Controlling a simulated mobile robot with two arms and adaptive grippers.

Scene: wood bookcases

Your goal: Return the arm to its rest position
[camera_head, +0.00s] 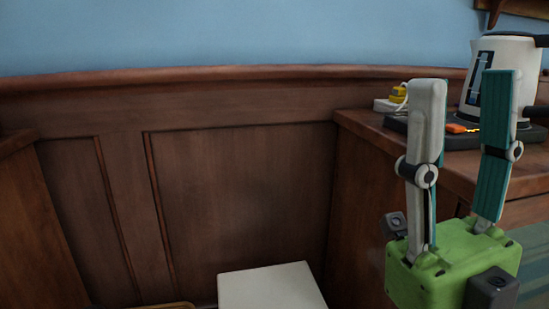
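My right gripper (466,120) shows at the right of the head view, with its green body (450,266) low and its two grey and teal fingers pointing up. The fingers are apart and I see nothing held between them. It stands in front of the wooden counter (362,124), and its fingers overlap the things on the counter in the picture. My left gripper is not in the view.
A white kettle (522,62) stands on a dark base (462,141) on the counter. A small white and yellow object (392,101) lies left of it. A white box-like surface (270,288) is at the bottom centre. Wood panelling (240,190) closes off the back.

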